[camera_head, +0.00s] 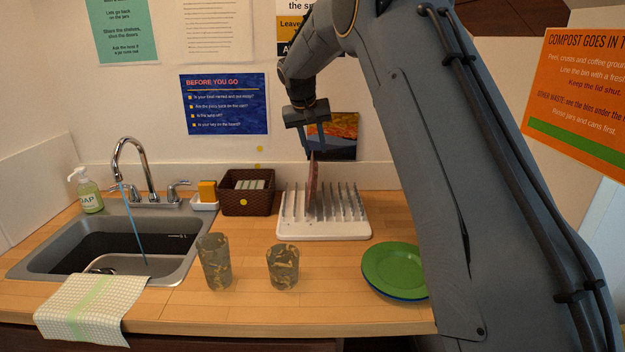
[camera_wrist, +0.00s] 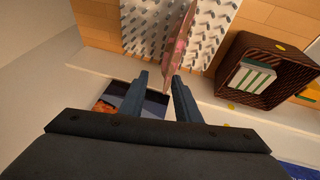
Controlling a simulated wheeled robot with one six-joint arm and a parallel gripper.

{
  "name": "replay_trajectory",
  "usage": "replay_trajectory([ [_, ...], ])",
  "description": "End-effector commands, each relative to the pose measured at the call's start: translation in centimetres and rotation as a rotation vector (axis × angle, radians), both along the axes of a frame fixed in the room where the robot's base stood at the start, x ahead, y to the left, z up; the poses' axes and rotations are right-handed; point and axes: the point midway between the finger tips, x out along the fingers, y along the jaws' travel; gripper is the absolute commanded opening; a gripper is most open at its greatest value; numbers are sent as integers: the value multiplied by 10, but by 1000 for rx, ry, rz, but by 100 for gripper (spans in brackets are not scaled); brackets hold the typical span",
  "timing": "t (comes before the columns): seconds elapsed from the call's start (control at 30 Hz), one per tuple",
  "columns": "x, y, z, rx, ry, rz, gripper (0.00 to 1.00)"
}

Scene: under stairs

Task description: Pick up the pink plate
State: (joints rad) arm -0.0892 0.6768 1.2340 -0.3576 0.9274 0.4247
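The pink plate (camera_head: 312,186) stands on edge in the white dish rack (camera_head: 322,233) on the wooden counter. In the wrist view the plate (camera_wrist: 181,36) shows edge-on. My gripper (camera_head: 317,153) is just above the rack, at the plate's top edge, pointing down. In the wrist view my gripper (camera_wrist: 160,75) has its two fingers apart, and the plate's near end shows between them, closer to the right finger. I cannot tell whether a finger touches it.
A brown basket (camera_head: 245,204) stands left of the rack. Two patterned glasses (camera_head: 216,262) (camera_head: 283,268) stand in front. A green plate (camera_head: 392,268) lies on a blue one at right. A sink (camera_head: 60,254) with running water is at left. The wall is close behind the rack.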

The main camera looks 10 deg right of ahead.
Motion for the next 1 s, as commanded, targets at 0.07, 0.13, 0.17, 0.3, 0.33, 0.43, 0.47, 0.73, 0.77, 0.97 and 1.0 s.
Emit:
replay_trajectory([
  [0.07, 2, 0, -7, -1, 3, 0, 30],
  [0.13, 5, 0, -14, 0, 3, 1, 30],
  [0.17, 6, 0, -18, 0, 4, 1, 30],
  [0.3, 13, -2, -34, -1, 3, 2, 30],
  [0.33, 14, -3, -37, -1, 2, 3, 30],
  [0.43, 17, -3, -43, 0, 0, 5, 30],
  [0.47, 17, -3, -43, 0, -1, 5, 30],
  [0.73, 17, -3, -45, 0, -1, 6, 23],
  [0.77, 17, -3, -45, 0, -1, 6, 18],
  [0.97, 17, -2, -45, 1, 0, 6, 0],
  [1.0, 17, -2, -45, 1, 0, 6, 0],
])
